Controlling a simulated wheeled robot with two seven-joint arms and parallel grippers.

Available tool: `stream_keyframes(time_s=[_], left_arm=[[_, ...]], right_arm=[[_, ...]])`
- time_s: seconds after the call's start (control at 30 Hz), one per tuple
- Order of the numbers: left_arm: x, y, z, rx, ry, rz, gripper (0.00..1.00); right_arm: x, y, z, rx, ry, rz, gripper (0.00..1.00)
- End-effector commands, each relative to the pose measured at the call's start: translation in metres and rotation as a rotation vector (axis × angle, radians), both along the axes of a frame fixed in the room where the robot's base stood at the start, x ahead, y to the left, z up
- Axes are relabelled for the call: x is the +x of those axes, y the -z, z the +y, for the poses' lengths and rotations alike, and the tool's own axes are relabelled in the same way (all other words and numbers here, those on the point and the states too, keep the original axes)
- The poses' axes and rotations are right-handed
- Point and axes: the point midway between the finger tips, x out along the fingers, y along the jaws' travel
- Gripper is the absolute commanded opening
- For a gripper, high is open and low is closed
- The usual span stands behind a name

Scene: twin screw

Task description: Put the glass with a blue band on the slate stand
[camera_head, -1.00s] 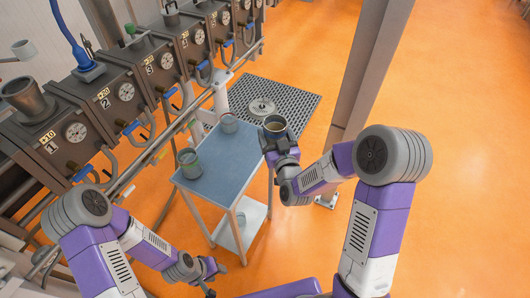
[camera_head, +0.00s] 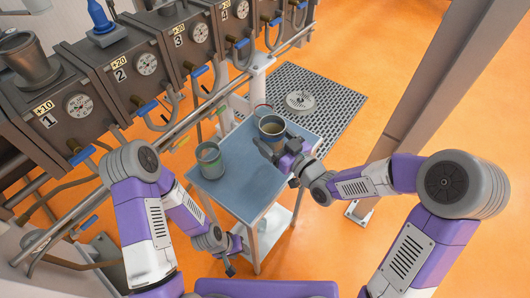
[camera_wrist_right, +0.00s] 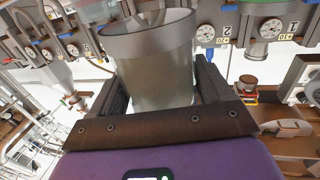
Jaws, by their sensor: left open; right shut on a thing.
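My right gripper (camera_head: 275,149) is shut on a glass (camera_head: 271,130) with a dull blue-grey band near its rim and brownish contents. It holds the glass roughly upright over the back right part of the slate-blue stand (camera_head: 250,185); I cannot tell whether the base touches. In the right wrist view the glass (camera_wrist_right: 158,75) sits between the two fingers, its band colour unclear. A glass with a green band (camera_head: 209,160) stands on the stand's left side. A red-rimmed glass (camera_head: 262,109) is mostly hidden behind the held one. My left gripper (camera_head: 229,265) is open and empty, low beside the stand's front.
A row of dark machines with gauges (camera_head: 147,63), taps and hoses runs along the left and back. A grated platform (camera_head: 335,104) with a round metal disc (camera_head: 300,101) lies behind the stand. A grey post (camera_head: 425,95) rises at right. The stand's front middle is clear.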

Motion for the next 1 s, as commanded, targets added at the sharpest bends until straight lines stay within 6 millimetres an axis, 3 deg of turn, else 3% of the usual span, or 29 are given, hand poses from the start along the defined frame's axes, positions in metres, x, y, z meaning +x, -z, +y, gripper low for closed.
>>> stream_keyframes(time_s=[0.1,0.37,0.57,1.0], left_arm=[[0.0,0.009,0.0,0.0,0.0,0.001,0.43],[0.0,0.014,0.0,0.0,0.0,0.0,0.43],[0.0,0.023,0.0,0.0,0.0,0.0,0.43],[0.0,0.029,0.0,0.0,0.0,0.0,0.43]], right_arm=[[0.0,0.026,0.0,0.001,0.0,0.003,0.41],[0.0,0.047,0.0,0.001,0.001,-0.001,0.41],[0.0,0.076,0.0,0.0,0.002,0.001,0.41],[0.0,0.081,0.0,0.0,0.002,-0.003,0.41]])
